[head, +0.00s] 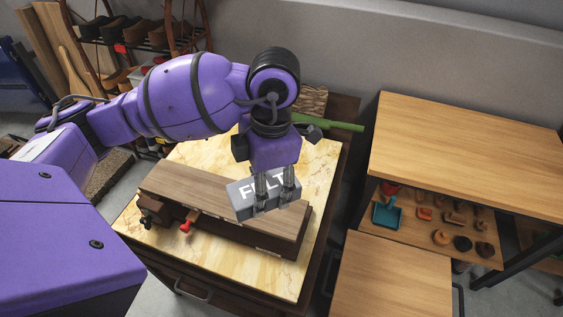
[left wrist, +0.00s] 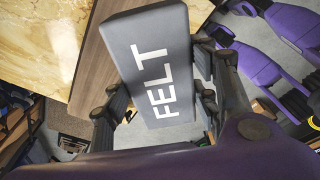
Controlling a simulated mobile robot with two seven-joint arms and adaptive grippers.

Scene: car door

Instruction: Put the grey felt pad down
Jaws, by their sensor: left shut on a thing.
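The grey felt pad (head: 243,198), marked FELT in white, is in my left gripper (head: 274,200). The fingers are shut on it from both sides. In the left wrist view the pad (left wrist: 150,40) lies lengthwise between the fingers (left wrist: 160,104). In the head view it appears over the right end of a long brown wooden box (head: 185,187). I cannot tell whether it touches the box top. My right gripper is in neither view.
The box lies on a marble-topped table (head: 290,285); a red-handled part (head: 187,226) sticks out of its front. A green rod (head: 340,125) lies behind my wrist. At right stand a wooden table (head: 470,140) with a bare top and a lower shelf of small items (head: 455,218).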

